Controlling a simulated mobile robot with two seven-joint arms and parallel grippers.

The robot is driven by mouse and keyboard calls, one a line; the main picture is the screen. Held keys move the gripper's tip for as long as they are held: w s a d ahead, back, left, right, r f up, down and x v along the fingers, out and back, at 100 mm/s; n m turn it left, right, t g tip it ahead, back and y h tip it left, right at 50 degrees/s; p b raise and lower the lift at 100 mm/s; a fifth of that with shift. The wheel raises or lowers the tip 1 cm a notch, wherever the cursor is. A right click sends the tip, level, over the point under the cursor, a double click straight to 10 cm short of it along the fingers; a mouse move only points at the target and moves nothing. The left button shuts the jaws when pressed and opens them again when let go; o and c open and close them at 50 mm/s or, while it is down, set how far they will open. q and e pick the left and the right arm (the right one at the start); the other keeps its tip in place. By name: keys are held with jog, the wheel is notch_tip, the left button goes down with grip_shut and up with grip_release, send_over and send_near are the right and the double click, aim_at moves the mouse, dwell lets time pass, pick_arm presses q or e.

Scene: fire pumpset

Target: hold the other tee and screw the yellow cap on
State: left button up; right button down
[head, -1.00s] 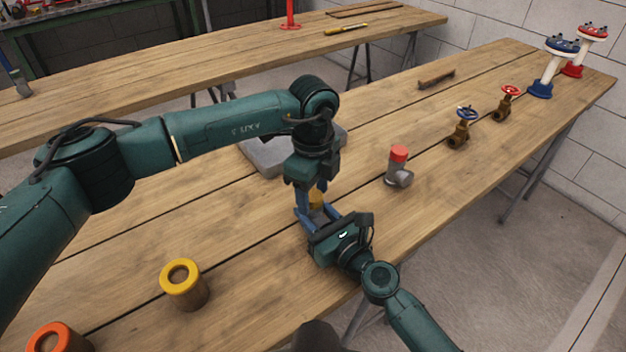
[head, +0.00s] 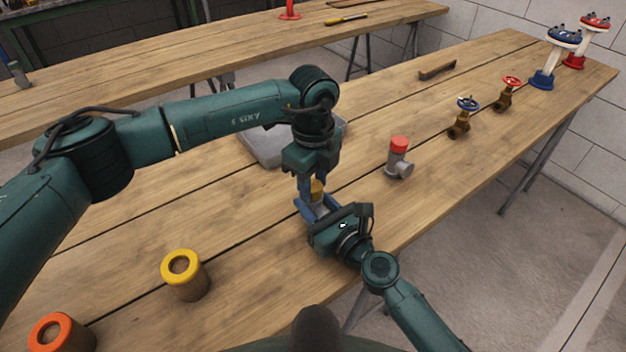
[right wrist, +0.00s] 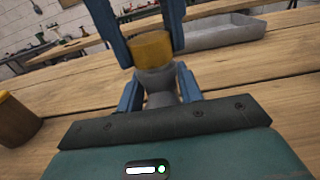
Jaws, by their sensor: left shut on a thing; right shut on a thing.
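The yellow cap (right wrist: 151,49) sits on top of the grey tee (right wrist: 160,88) in the right wrist view. My left gripper (head: 312,186) comes down from above and is shut on the yellow cap, which also shows in the head view (head: 317,190). My right gripper (right wrist: 160,94) is shut on the tee from the side, with one blue finger on each side of it. The seam between cap and tee is too small to tell how far the cap is on. Another grey tee (head: 397,169) with a red cap (head: 399,144) stands apart to the right.
A grey tray (head: 263,150) lies behind my left gripper. A yellow-topped cylinder (head: 186,281) and an orange-topped one (head: 62,335) stand at the front left. A blue-wheel valve (head: 462,121), a red-wheel valve (head: 506,95) and a dark bar (head: 437,71) lie toward the back right.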

pick_arm(q)
jog(key=m, duration=1)
jog(key=shift+m, duration=0.3)
jog(key=m, duration=0.8)
jog(key=shift+m, duration=0.4)
jog(key=m, duration=1)
jog(key=shift+m, duration=0.3)
jog(key=m, duration=1)
jog(key=o, duration=1.1)
jog(key=shift+f, duration=0.1)
